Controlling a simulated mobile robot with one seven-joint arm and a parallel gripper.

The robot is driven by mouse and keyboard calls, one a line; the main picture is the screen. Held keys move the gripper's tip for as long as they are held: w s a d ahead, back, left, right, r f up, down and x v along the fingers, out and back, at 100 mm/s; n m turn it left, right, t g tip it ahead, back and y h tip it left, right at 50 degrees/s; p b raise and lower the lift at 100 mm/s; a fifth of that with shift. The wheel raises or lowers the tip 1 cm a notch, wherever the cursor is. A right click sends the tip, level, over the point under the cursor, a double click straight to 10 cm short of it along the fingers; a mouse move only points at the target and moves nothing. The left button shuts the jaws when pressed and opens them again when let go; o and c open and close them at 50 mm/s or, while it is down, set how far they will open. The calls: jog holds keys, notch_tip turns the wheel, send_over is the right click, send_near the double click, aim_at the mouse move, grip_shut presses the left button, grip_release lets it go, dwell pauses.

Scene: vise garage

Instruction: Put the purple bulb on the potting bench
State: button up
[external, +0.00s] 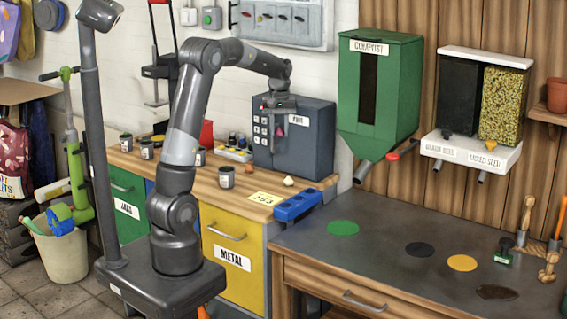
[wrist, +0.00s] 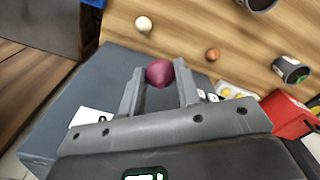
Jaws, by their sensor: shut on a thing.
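The purple bulb (wrist: 159,73) is held between the two fingers of my gripper (wrist: 160,85) in the wrist view. The potting bench (external: 385,235) stands at the lower right of the external view, with a dark top and wooden front. Its top bears green, black, yellow and dark brown round patches. My gripper is up and to the left of it.
A cream bulb (wrist: 143,24) and an orange-brown bulb (wrist: 212,54) lie on the wooden counter. A blue tray (external: 298,205) sits at the counter's right edge. The compost dispenser (external: 380,95) hangs above the bench, whose middle is clear.

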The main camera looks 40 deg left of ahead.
jog(key=s+d+f+n, duration=0.15)
jog(key=s+d, duration=0.45)
jog(key=d, duration=1.1)
jog(key=s+d+f+n, duration=0.15)
jog(key=s+d, duration=0.55)
jog(key=d, duration=0.9)
jog(key=s+d+f, duration=0.2)
jog(key=s+d, duration=0.4)
jog(key=d, duration=1.1)
jog(key=s+d+f+n, duration=0.2)
jog(key=s+d, duration=0.6)
jog(key=d, duration=0.1)
jog(key=s+d+f+n, duration=0.2)
jog(key=s+d, duration=0.7)
send_over(428, 287)
notch_tip(428, 287, down, 7)
jog(key=shift+r, duration=0.1)
jog(key=shift+f, duration=2)
jog(key=shift+f, duration=0.1)
